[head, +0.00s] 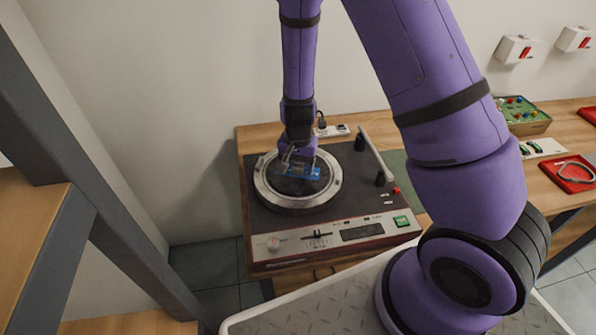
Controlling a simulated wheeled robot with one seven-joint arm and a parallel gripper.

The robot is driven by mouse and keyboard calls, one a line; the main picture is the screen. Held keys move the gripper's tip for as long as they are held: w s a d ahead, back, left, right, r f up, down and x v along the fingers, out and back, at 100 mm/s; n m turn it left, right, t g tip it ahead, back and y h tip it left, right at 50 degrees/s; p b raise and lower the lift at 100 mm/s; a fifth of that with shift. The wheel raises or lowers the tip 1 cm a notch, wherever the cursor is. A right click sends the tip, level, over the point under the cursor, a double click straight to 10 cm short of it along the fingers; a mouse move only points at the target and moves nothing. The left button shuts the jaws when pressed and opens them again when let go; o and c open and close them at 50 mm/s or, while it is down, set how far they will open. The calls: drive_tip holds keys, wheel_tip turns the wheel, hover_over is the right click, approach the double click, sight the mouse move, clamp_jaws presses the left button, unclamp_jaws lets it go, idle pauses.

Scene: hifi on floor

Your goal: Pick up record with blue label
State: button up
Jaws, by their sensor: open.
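A dark record (300,187) lies on the round silver-rimmed platter (298,208) of a turntable (262,227). A small blue patch (303,173) shows at the middle of the record, partly covered by my gripper; I cannot tell whether all of it is the label. My gripper (300,165) points down over the record's middle and its jaws are open. The fingertips are small and partly hidden, and I cannot tell whether they touch the record.
The tonearm (376,156) stands on the turntable's right side. A green button (401,221) and sliders line its front panel. My arm hides part of the wooden table. To the right are a component box (523,115) and a red tray with a cable (572,174).

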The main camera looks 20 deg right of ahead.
drive_tip(key=c, duration=1)
drive_tip(key=shift+c, duration=0.2)
drive_tip(key=shift+r, duration=0.1)
